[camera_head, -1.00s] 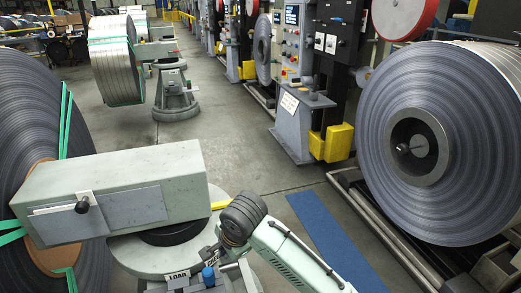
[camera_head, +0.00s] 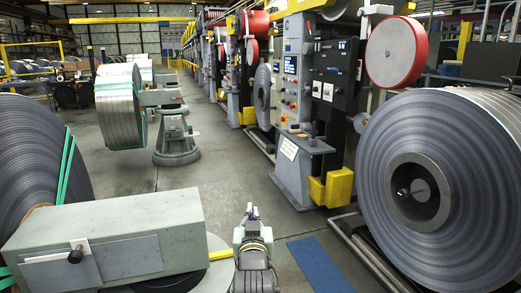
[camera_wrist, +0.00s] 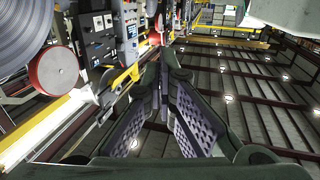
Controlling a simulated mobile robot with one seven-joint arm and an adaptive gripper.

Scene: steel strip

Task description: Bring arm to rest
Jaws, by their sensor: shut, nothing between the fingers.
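My gripper (camera_head: 250,211) shows at the bottom centre of the head view, at the top of my raised arm. It points upward and stands clear of the things around it. In the wrist view its two dark, ribbed fingers (camera_wrist: 164,72) come together at their tips, shut with nothing between them. Beyond them the wrist view shows the hall's ceiling beams and lamps. The lower part of my arm is cut off by the head view's bottom edge.
A grey-green machine block (camera_head: 105,240) stands close at left, before a large strip coil (camera_head: 35,150). Another large coil (camera_head: 460,165) stands at right, near a control cabinet (camera_head: 300,165). A blue mat (camera_head: 318,262) lies on the floor. The aisle (camera_head: 225,165) ahead is open.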

